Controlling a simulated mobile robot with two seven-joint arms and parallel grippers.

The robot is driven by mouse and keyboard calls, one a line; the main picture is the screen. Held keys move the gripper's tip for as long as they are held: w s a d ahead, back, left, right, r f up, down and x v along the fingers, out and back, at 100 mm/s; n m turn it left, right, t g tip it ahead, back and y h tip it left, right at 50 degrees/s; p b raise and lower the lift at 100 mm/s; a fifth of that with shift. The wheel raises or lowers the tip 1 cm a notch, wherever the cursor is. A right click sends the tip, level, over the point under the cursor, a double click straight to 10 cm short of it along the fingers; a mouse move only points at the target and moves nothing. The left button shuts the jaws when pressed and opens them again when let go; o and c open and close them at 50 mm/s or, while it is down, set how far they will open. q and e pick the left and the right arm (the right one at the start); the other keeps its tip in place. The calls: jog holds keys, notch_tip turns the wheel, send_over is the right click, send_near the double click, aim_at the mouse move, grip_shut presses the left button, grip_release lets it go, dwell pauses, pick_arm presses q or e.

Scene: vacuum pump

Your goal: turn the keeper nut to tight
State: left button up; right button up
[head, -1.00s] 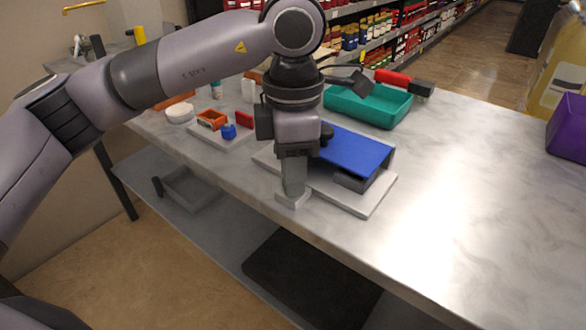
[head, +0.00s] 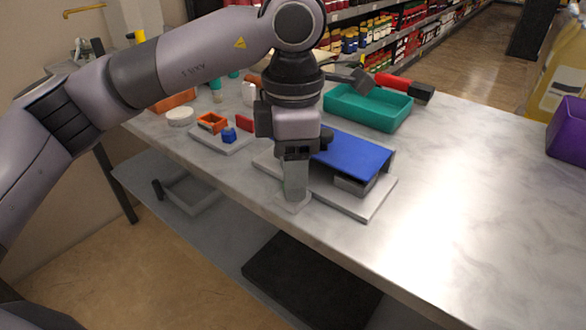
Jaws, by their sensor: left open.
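The vacuum pump stands on the table as a blue cover (head: 355,154) over a light grey base plate (head: 350,204). A dark grey block (head: 352,184) sits under the cover's right end. My left gripper (head: 292,200) points down at the front left of the base plate, beside the blue cover. It is open, though its fingers overlap in this view. A light grey piece shows at the fingertips, and I cannot tell whether it is the keeper nut or finger pads. The nut is not clearly seen; the gripper hides that area. My right gripper is out of view.
A teal tray (head: 368,107) and a red-and-black tool (head: 405,86) lie behind the pump. A small plate (head: 222,143) with orange, blue and red parts lies to the left, near a white disc (head: 180,116).

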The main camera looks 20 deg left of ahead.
pick_arm(q)
notch_tip(320, 180, up, 6)
jog(key=shift+r+p, duration=0.2)
jog(key=shift+p, duration=0.15)
jog(key=shift+s, duration=0.1)
